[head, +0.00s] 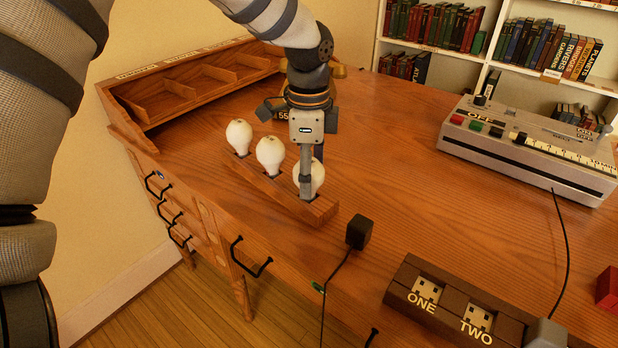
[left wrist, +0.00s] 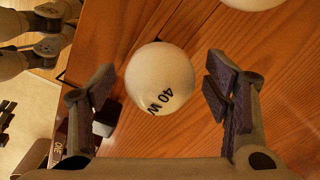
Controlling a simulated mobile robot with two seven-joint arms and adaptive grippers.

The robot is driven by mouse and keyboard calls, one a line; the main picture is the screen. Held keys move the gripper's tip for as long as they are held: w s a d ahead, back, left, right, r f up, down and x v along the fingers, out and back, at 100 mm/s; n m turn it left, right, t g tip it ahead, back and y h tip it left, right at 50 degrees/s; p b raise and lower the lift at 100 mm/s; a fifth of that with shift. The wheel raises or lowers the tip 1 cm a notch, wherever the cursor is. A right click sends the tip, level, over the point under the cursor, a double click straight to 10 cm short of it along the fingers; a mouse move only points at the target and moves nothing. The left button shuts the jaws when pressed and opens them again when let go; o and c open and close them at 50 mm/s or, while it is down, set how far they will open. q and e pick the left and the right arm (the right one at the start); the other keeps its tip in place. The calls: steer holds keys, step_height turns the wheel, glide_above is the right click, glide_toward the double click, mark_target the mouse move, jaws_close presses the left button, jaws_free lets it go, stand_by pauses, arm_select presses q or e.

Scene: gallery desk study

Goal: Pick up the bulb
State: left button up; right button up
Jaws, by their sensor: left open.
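Three white bulbs stand in a row in a wooden holder (head: 236,181) near the desk's left front edge: a left bulb (head: 239,137), a middle bulb (head: 270,155) and a right bulb (head: 318,174). My left gripper (head: 311,178) points down over the right bulb, and a finger partly hides that bulb. In the left wrist view this bulb (left wrist: 160,72), marked "40 W", sits between the two open fingers (left wrist: 160,85). Gaps show on both sides of it. Part of another bulb (left wrist: 252,3) shows at the top edge. My right gripper is not in view.
A black plug (head: 359,232) with a cable stands right of the holder. A dark block (head: 402,287) with outlets marked ONE and TWO lies at the front. A grey device (head: 530,145) stands at the right. A compartment tray (head: 190,85) is at the back left. The middle desk is clear.

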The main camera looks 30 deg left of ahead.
arm_select(q)
steer(key=c, duration=1)
steer(key=shift+r, duration=0.2)
